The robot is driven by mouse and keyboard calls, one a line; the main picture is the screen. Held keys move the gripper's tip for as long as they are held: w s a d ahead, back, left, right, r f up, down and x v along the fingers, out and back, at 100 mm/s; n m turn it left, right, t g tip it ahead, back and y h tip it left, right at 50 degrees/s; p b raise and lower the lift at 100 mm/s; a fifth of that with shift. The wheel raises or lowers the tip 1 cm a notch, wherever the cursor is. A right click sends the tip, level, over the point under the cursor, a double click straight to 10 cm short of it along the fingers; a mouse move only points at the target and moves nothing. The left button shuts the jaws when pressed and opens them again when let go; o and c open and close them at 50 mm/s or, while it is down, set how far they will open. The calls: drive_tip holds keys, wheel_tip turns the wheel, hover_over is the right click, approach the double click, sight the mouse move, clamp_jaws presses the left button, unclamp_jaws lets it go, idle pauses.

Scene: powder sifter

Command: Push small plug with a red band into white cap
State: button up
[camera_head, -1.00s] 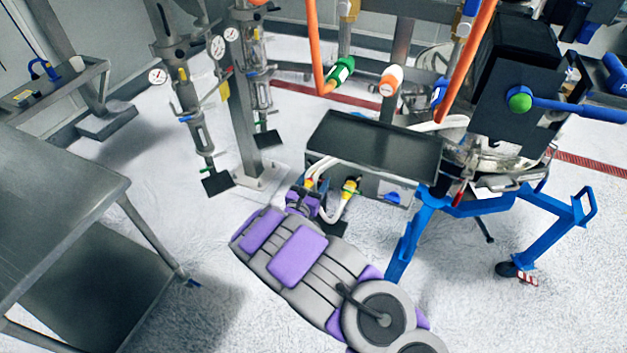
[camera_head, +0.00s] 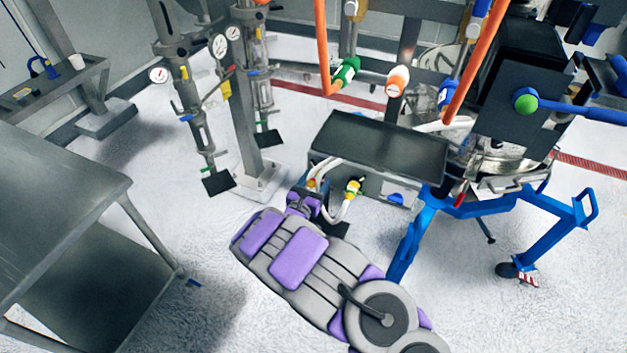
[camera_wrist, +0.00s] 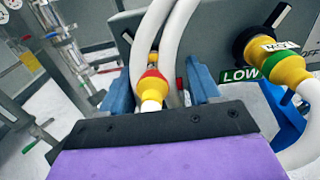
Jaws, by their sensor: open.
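The small yellow plug with a red band (camera_wrist: 152,87) is in the middle of the wrist view, and also shows in the head view (camera_head: 311,184). A short white piece (camera_wrist: 151,106) sits at its near end; I cannot tell whether this is the white cap. My gripper (camera_wrist: 158,78) is open, with one blue finger on each side of the plug and visible gaps between. In the head view my gripper (camera_head: 308,196) is at the front of the grey box, just below the plug. The lower part of the plug is hidden by my gripper's body.
White hoses (camera_wrist: 174,50) run close above and behind the plug. A second yellow plug with a green band (camera_wrist: 283,70) is at the right, beside a green "LOW" label (camera_wrist: 240,75). The grey box (camera_head: 385,143) stands behind my gripper. A metal table (camera_head: 60,190) is at the left.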

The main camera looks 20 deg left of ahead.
drive_tip(key=shift+a, duration=0.45)
drive_tip(key=shift+c, duration=0.3)
clamp_jaws()
idle(0.4)
drive_tip(key=shift+s+a, duration=0.15)
drive_tip(key=shift+s+a+p, duration=0.15)
drive_tip(key=shift+s+p, duration=0.25)
drive_tip(key=shift+s, duration=0.3)
drive_tip(key=s+p, duration=0.2)
drive_tip(key=s, duration=0.2)
drive_tip(key=shift+s, duration=0.1)
idle(0.4)
